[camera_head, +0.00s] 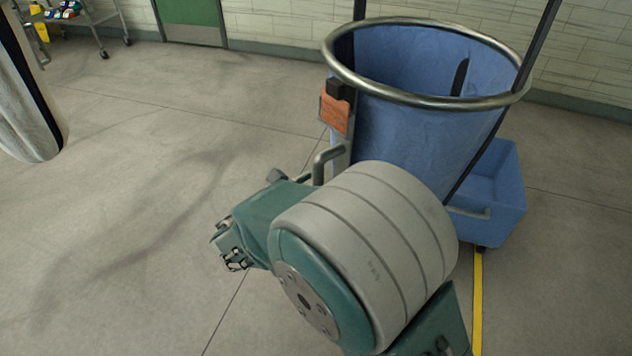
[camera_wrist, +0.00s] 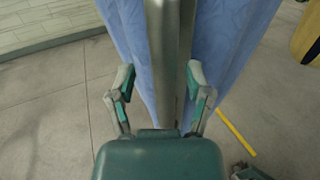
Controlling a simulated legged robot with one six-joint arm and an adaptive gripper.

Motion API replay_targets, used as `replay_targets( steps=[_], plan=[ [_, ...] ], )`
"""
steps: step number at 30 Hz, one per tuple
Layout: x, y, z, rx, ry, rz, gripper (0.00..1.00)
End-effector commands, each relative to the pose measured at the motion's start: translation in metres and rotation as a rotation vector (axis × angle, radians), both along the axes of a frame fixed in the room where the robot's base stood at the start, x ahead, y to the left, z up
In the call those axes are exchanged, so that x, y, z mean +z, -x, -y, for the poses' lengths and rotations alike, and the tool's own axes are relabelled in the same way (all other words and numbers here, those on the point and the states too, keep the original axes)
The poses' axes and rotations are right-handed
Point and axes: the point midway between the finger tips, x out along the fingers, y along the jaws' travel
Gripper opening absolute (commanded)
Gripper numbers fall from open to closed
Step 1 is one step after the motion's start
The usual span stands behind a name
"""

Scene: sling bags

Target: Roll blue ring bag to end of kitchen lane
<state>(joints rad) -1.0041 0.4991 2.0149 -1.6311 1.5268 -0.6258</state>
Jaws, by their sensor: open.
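The blue ring bag (camera_head: 420,130) hangs open from a round metal ring (camera_head: 340,65), with dark straps rising from it. Below it is a blue wheeled base (camera_head: 500,195). A grey post with a bent handle (camera_head: 325,160) and an orange tag (camera_head: 335,113) is on its near left side. In the wrist view, my gripper (camera_wrist: 160,85) is open, with one finger on each side of the grey metal post (camera_wrist: 168,60). The blue bag cloth (camera_wrist: 215,40) hangs behind the post. I cannot tell whether the fingers touch the post.
A yellow floor line (camera_head: 478,300) runs from under the base toward me. A cart with items (camera_head: 80,15) stands at the back left, next to a green door (camera_head: 190,20). A pale hanging bag (camera_head: 25,100) is at the left edge. The floor at left (camera_head: 130,220) is clear.

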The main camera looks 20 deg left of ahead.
Motion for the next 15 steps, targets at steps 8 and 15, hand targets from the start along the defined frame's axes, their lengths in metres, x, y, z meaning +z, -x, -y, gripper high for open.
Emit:
replay_targets(
  steps=[8,15],
  plan=[
    [0.0005,-0.0071,0.0050,-0.001,-0.001,0.000,0.65],
    [0.0002,-0.0069,0.0041,-0.001,0.000,0.000,0.03]
  ],
)
